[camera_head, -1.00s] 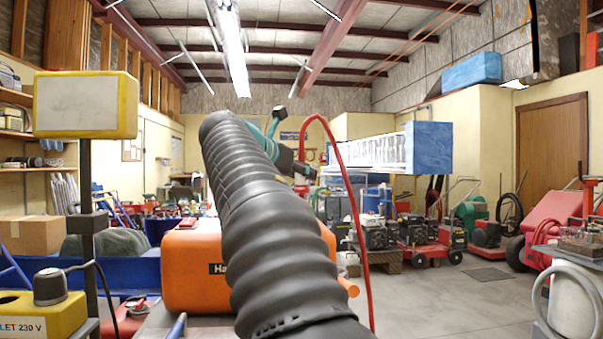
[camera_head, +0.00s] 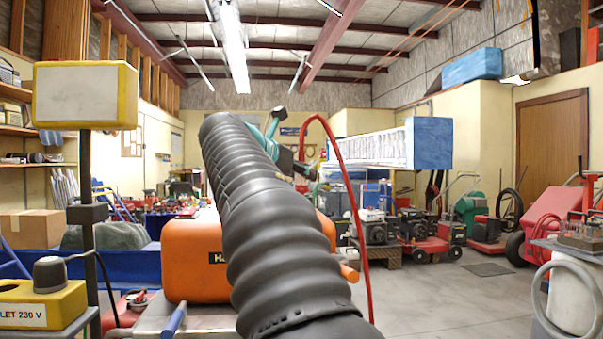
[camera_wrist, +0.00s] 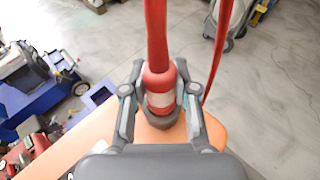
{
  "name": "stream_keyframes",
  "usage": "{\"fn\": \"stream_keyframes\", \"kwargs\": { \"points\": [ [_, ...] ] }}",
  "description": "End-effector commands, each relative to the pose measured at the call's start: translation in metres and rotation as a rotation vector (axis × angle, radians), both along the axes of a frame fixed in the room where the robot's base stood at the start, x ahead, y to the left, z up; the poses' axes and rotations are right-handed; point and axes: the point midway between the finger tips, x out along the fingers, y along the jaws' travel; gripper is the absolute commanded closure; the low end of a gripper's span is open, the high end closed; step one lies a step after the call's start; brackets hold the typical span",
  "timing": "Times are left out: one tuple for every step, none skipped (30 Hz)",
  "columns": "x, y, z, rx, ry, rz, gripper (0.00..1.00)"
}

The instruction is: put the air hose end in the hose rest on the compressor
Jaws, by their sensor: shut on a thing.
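The orange compressor (camera_head: 195,265) stands in front of me, partly hidden behind my black-sleeved arm. In the wrist view its orange top (camera_wrist: 100,128) lies below my gripper. My gripper (camera_wrist: 160,92) is shut on the red air hose end (camera_wrist: 159,80), with one finger on each side. A dark ring-like piece (camera_wrist: 163,120) shows at the lower part of the hose end. I cannot tell whether it is the hose rest or part of the hose end. In the head view the red hose (camera_head: 357,225) arches up from the gripper and hangs down at the right.
A yellow outlet box (camera_head: 40,303) and a yellow-framed sign (camera_head: 85,95) on a post stand at the left. Wheeled machines (camera_head: 425,240) line the right side. A grey cart with a coiled hose (camera_head: 545,300) is at the far right. The floor between is clear.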

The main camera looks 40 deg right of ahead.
Motion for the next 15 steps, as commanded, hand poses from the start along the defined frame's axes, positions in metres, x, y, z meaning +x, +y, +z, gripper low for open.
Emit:
{"fn": "stream_keyframes", "kwargs": {
  "points": [
    [-0.0001,0.0001,-0.0016,0.000,0.000,0.000,1.00],
    [-0.0001,0.0001,-0.0023,0.000,0.000,0.000,1.00],
    [-0.0002,0.0000,-0.0031,0.000,0.000,0.000,1.00],
    [-0.0002,0.0001,-0.0037,0.000,0.000,0.000,1.00],
    [-0.0002,0.0001,-0.0045,0.000,0.000,0.000,1.00],
    [-0.0002,0.0000,-0.0053,0.000,0.000,0.000,1.00],
    [-0.0002,0.0000,-0.0059,0.000,0.000,0.000,1.00],
    [-0.0002,0.0001,-0.0065,0.000,0.000,0.000,1.00],
    [-0.0002,0.0001,-0.0073,-0.001,0.000,0.000,1.00],
    [-0.0002,0.0001,-0.0079,-0.001,0.000,0.000,1.00],
    [-0.0002,0.0001,-0.0084,-0.001,0.000,0.000,1.00],
    [-0.0003,0.0000,-0.0084,-0.001,0.000,0.000,0.69],
    [-0.0002,0.0001,-0.0080,-0.001,0.000,0.000,0.62],
    [-0.0002,0.0000,-0.0079,-0.001,0.000,0.000,0.54],
    [-0.0002,0.0000,-0.0080,0.000,0.000,0.000,0.44]
  ]
}}
